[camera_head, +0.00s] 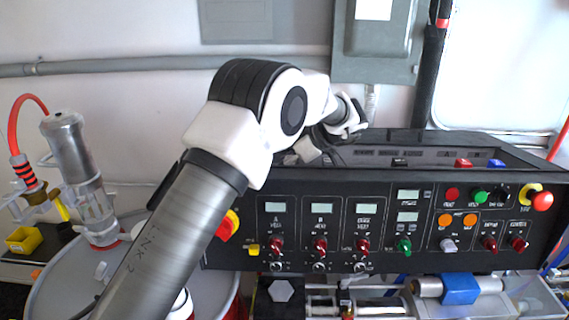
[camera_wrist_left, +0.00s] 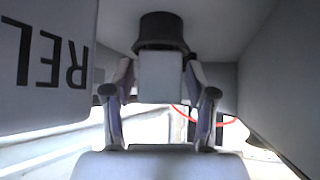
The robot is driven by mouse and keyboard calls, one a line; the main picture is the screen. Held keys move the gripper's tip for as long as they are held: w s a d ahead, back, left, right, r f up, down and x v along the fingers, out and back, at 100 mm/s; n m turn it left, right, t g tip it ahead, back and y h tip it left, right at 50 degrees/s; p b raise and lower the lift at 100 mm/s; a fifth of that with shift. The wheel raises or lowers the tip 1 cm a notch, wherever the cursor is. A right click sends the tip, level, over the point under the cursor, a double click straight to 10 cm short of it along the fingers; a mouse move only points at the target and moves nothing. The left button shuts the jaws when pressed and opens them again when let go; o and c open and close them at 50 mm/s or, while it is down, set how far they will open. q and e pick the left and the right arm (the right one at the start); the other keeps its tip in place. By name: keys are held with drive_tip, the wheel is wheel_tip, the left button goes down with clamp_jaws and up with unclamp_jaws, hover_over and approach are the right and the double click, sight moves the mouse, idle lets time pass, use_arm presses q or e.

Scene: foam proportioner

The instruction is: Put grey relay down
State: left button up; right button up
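My left arm reaches in the head view from the lower left to the top left part of the black console. Its gripper (camera_head: 324,148) is small and partly hidden behind the arm there. In the left wrist view the two fingers of my left gripper (camera_wrist_left: 160,88) stand on either side of a light grey block, which I take for the grey relay (camera_wrist_left: 160,76). The fingers appear closed on it. A dark round part (camera_wrist_left: 161,32) shows just beyond the block; I cannot tell if they are joined. My right gripper is not in view.
A grey surface with upside-down lettering "REL" (camera_wrist_left: 50,60) is close on the left in the wrist view. The console panel (camera_head: 380,225) has knobs and displays. A metal cylinder (camera_head: 75,165) stands at left.

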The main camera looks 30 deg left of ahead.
use_arm(q)
drive_tip(key=shift+s+r, duration=0.1)
drive_tip(key=shift+s, duration=0.05)
drive_tip(key=shift+w+d+r, duration=0.2)
drive_tip(key=shift+w+d, duration=0.05)
drive_tip(key=shift+d, duration=0.1)
drive_tip(key=b+v, duration=0.2)
drive_tip(key=v, duration=0.9)
drive_tip(key=shift+d+r, duration=0.1)
